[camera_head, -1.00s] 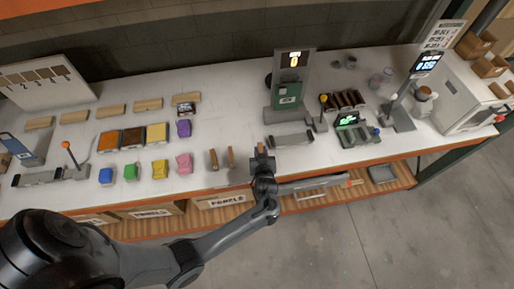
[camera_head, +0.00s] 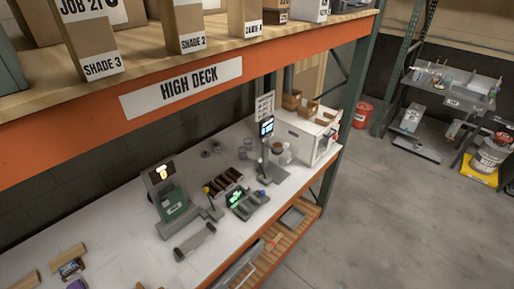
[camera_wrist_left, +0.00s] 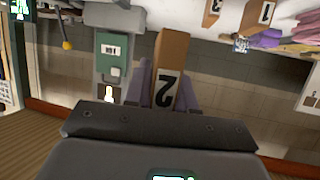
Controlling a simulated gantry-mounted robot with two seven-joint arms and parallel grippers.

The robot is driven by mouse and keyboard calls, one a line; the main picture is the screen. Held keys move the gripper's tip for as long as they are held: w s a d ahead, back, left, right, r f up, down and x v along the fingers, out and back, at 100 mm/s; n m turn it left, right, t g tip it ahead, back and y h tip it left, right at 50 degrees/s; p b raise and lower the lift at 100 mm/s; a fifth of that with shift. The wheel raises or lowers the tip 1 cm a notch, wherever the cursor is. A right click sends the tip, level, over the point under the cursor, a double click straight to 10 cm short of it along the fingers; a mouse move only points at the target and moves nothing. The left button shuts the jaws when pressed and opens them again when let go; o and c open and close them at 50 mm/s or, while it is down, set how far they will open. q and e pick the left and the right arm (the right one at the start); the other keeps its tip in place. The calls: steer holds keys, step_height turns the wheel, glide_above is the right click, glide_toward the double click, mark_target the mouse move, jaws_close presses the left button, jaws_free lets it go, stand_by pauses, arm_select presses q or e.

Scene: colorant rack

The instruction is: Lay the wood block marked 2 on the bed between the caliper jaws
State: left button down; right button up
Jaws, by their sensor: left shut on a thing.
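The wood block marked 2 (camera_wrist_left: 172,60) is between the two fingers of my left gripper (camera_wrist_left: 166,84) in the left wrist view. The gripper is shut on it, and its dark 2 on a white label faces the camera. The head view shows neither my left gripper nor this block. A long grey bed-like device (camera_head: 195,241), probably the caliper, lies on the bench in front of the green machine (camera_head: 172,204). The green machine also shows in the left wrist view (camera_wrist_left: 110,62). My right gripper is in neither view.
A yellow-knobbed lever (camera_head: 207,190) stands beside the green machine. An orange shelf beam (camera_head: 200,83) crosses above the bench. Another block, marked 1 (camera_wrist_left: 258,14), shows in the wrist view.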

arm_select(q)
steer(key=w+d+r+m+t+h, duration=0.1)
steer(key=d+r+m+h, duration=0.4)
steer(key=r, duration=0.4)
steer(key=d+r+m+t+h, duration=0.25)
steer(key=d+r, duration=0.35)
steer(key=r, duration=0.3)
steer(key=a+f+n+g+y, duration=0.1)
steer(key=a+f+n+y, duration=0.1)
steer(key=f, duration=0.4)
steer(key=a+f+n+g+y, duration=0.1)
steer(key=a+f+n+y, duration=0.2)
steer(key=a+f, duration=0.2)
steer(key=a+f+n+g+y+b, duration=0.1)
steer(key=a+f+n+g+y, duration=0.1)
steer(key=f, duration=0.6)
steer(key=shift+s+a+f+n+y, duration=0.15)
steer(key=shift+a+n+y, duration=0.4)
steer(key=shift+a, duration=0.25)
steer(key=w+d+r+n+y+b, duration=0.1)
steer(key=w+d, duration=0.2)
steer(key=w, duration=0.4)
steer(key=shift+w+d+r+g, duration=0.3)
steer(key=shift+d+r+g, duration=0.05)
